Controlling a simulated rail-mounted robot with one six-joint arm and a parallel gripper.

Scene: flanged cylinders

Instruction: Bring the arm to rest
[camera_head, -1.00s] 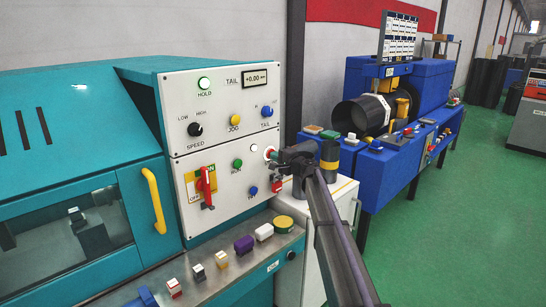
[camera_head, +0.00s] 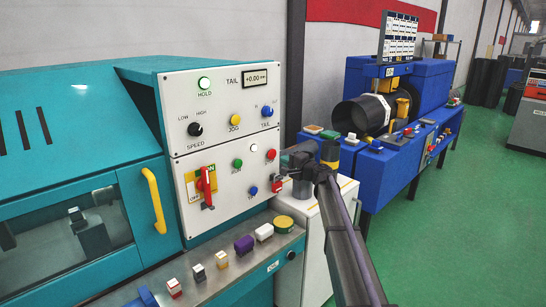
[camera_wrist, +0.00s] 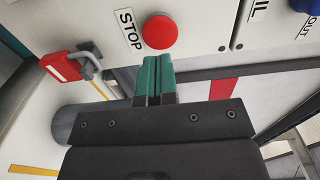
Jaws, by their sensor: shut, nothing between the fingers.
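My gripper (camera_head: 284,177) is in front of the teal machine's white control panel (camera_head: 222,85), low on its right side. In the wrist view its teal fingers (camera_wrist: 155,68) are pressed together with nothing between them. The red STOP button (camera_wrist: 160,32) shows just beyond the fingertips in the wrist view. My arm comes in from the lower right of the head view.
A steel ledge (camera_head: 215,285) with several small blocks runs below the panel. A red switch handle (camera_head: 207,188) juts from the panel. Green floor (camera_head: 460,220) is open at right.

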